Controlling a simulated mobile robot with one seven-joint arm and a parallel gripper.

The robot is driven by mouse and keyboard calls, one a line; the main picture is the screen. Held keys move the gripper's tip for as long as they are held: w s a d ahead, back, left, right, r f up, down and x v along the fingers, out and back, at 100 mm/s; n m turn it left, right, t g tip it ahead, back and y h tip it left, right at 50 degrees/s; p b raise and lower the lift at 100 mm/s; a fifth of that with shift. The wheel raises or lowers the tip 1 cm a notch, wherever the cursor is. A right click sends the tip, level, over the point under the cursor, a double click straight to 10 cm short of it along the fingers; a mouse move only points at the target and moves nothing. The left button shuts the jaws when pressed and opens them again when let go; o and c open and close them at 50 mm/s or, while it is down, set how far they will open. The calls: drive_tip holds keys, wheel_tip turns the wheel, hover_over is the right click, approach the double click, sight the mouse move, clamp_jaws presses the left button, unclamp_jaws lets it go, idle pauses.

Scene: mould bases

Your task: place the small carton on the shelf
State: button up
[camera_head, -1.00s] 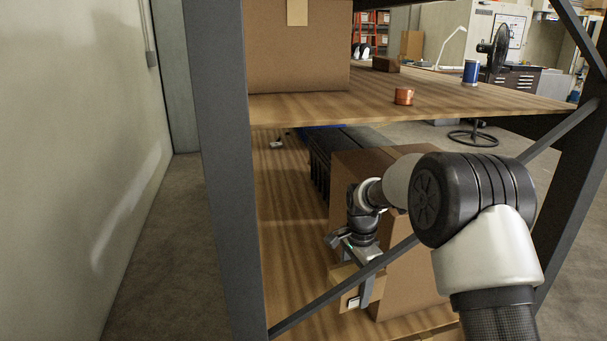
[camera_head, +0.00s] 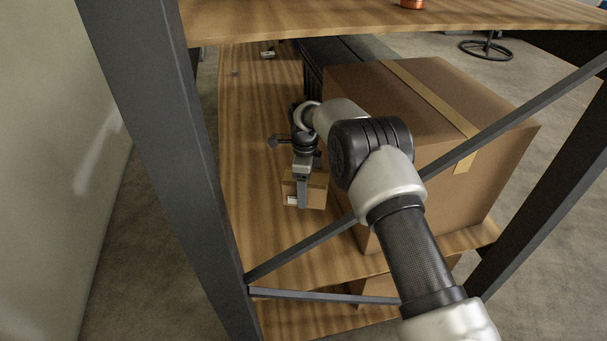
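The small carton (camera_head: 316,196) is a little tan box with a white label on its front. It is at the lower shelf (camera_head: 252,200), left of a large carton. My gripper (camera_head: 303,190) points down at it, with a finger in front of the carton's near side and the carton between the fingers. The far finger is hidden. The carton appears at or just above the shelf boards; I cannot tell whether it touches them.
A large taped carton (camera_head: 430,110) stands right of my gripper. A dark ridged case (camera_head: 345,50) lies behind. The upper shelf (camera_head: 400,22) is overhead. A grey post (camera_head: 165,150) and diagonal brace (camera_head: 500,128) frame the near side. Bare shelf lies left of the small carton.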

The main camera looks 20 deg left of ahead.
wheel_tip(320, 180, down, 9)
drive_tip(key=shift+f+b, duration=0.1)
drive_tip(key=shift+b, duration=0.85)
drive_tip(key=shift+f, duration=0.1)
drive_tip(key=shift+f+b, duration=0.15)
drive_tip(key=shift+b, duration=0.15)
drive_tip(key=o, duration=1.2)
drive_tip(key=shift+o, duration=0.2)
wheel_tip(320, 180, up, 12)
drive_tip(key=p, duration=0.3)
drive_tip(key=shift+r, duration=0.2)
